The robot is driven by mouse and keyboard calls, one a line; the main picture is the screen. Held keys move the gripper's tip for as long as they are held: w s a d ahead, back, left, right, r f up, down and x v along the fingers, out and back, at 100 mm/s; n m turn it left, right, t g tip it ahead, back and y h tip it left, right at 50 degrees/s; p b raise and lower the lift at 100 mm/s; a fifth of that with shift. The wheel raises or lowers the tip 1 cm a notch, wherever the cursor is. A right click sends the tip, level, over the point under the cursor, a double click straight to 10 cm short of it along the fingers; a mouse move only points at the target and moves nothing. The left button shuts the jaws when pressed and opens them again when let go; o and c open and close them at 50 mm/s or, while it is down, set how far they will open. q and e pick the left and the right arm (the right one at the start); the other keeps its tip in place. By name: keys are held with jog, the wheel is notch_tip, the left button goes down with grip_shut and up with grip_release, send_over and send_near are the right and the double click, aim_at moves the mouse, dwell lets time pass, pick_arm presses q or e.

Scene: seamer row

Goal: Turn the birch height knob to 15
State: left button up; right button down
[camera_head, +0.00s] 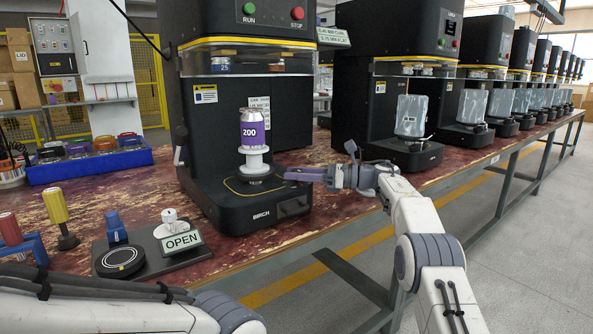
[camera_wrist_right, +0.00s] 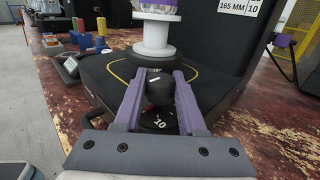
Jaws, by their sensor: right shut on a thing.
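The black seamer marked BIRCH (camera_head: 262,215) stands on the worn red bench. A can with a purple label reading 200 (camera_head: 252,130) stands upright on its white lifter plate (camera_head: 254,160). Below the plate, in the right wrist view, is a dark height knob (camera_wrist_right: 159,92) with a white mark on top. A dial with a white 10 (camera_wrist_right: 160,123) shows on its near side. My right gripper (camera_wrist_right: 158,78) has its purple fingers shut on the knob, one on each side. It also shows in the head view (camera_head: 287,174). My left gripper is out of view.
More seamers line the bench to the right. A card reads 165 MM 10 (camera_wrist_right: 240,7).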

jog(key=shift+f, duration=0.15)
jog(key=shift+c, duration=2.4)
grip_release()
jog(key=shift+d, duration=0.1)
jog(key=s+d+p, duration=0.1)
jog(key=d, duration=0.9)
jog(key=shift+s, duration=0.35)
